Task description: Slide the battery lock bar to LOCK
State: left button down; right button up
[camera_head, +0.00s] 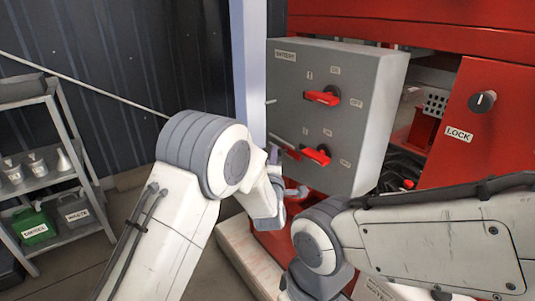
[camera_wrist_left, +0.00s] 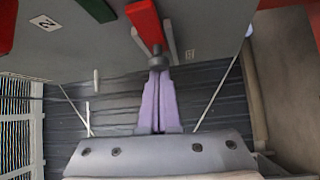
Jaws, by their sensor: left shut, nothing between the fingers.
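The grey battery box (camera_head: 340,75) carries a BATTERY label and two red rotary handles, an upper one (camera_head: 323,97) and a lower one (camera_head: 316,155). A thin red piece (camera_head: 290,152) shows left of the lower handle. I cannot clearly identify the lock bar. My left gripper (camera_head: 273,156) is at the box's lower left edge, partly hidden by its wrist. In the left wrist view its fingers (camera_wrist_left: 157,72) are shut and empty. Their tips are close under a red handle (camera_wrist_left: 144,22) with a grey stem; contact is unclear. My right gripper is not visible.
A pale post (camera_head: 249,70) stands left of the box. A shelf (camera_head: 62,185) with containers is at left. My right forearm crosses below the box.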

pick_arm(q)
jog(key=shift+s+d+f+b, duration=0.15)
jog(key=shift+s+d+b, duration=0.15)
jog(key=shift+s+d, duration=0.75)
jog(key=shift+s, duration=0.15)
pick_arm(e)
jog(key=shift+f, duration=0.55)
pick_arm(q)
jog(key=shift+a, duration=0.15)
send_near(282, 153)
jog(key=a, duration=0.4)
jog(key=shift+d, duration=0.15)
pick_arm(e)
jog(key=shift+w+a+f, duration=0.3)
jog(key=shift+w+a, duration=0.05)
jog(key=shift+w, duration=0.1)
